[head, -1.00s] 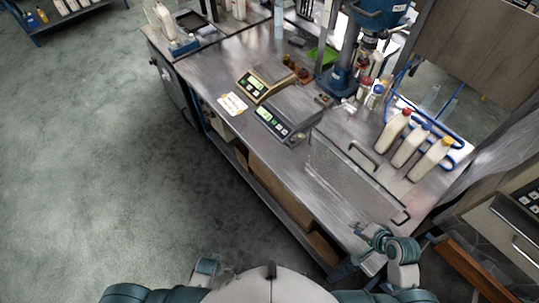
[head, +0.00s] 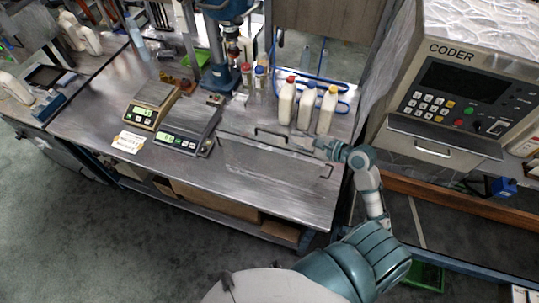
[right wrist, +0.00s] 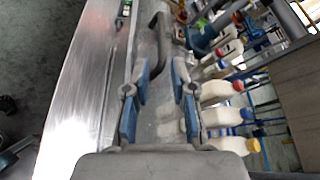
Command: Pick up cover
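My right gripper (head: 318,145) is above the bench near the cover's far right corner. Its blue-padded fingers (right wrist: 160,78) are apart with nothing gripped between them. My left gripper is out of view.
Three white bottles (head: 306,106) with coloured caps stand just behind the cover. Two scales (head: 182,130) sit to its left. A drill-press-like blue machine (head: 222,75) stands behind. The CODER machine (head: 470,85) is at the right.

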